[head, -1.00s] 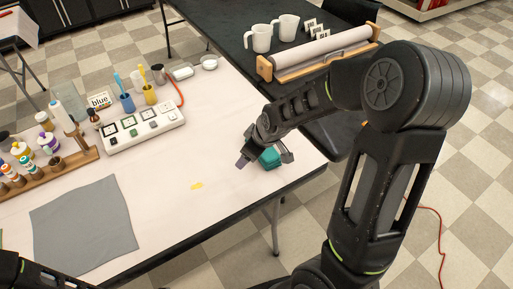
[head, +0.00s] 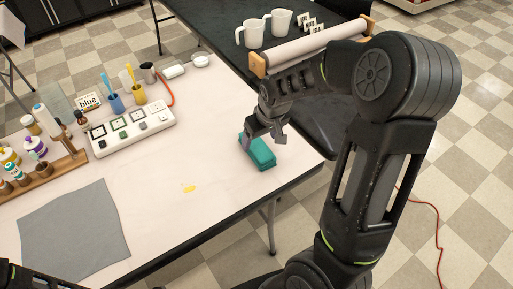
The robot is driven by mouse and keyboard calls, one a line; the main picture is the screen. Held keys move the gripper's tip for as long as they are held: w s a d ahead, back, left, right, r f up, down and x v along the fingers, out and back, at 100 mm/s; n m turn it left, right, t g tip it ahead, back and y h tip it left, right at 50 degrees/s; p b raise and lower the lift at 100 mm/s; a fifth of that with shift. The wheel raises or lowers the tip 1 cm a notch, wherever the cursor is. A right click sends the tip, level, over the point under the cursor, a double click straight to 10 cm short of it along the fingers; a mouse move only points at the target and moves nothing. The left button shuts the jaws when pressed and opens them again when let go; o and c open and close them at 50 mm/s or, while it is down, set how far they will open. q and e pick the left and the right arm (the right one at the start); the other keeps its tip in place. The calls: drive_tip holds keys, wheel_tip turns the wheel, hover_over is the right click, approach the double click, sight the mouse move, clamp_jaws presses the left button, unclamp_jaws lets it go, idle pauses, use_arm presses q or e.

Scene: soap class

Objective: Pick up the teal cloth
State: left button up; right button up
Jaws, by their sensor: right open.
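The teal cloth (head: 262,154) is a small folded block lying on the pale table near its right edge. My right gripper (head: 263,139) is at the far-left end of the cloth, with its open fingers partly in front of it. I cannot tell whether the fingers touch the cloth. Only a dark part of my left arm shows at the lower left corner; my left gripper is not in view.
A grey mat (head: 75,232) lies at the front left. A white switch box (head: 132,128), cups and a bottle rack (head: 45,180) stand farther back. The table centre is mostly clear.

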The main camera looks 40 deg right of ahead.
sight(257, 145)
drive_tip(key=shift+f, duration=0.15)
drive_tip(key=x, duration=0.5)
drive_tip(key=shift+w, duration=0.1)
drive_tip(key=shift+c, duration=0.4)
drive_tip(key=c, duration=1.4)
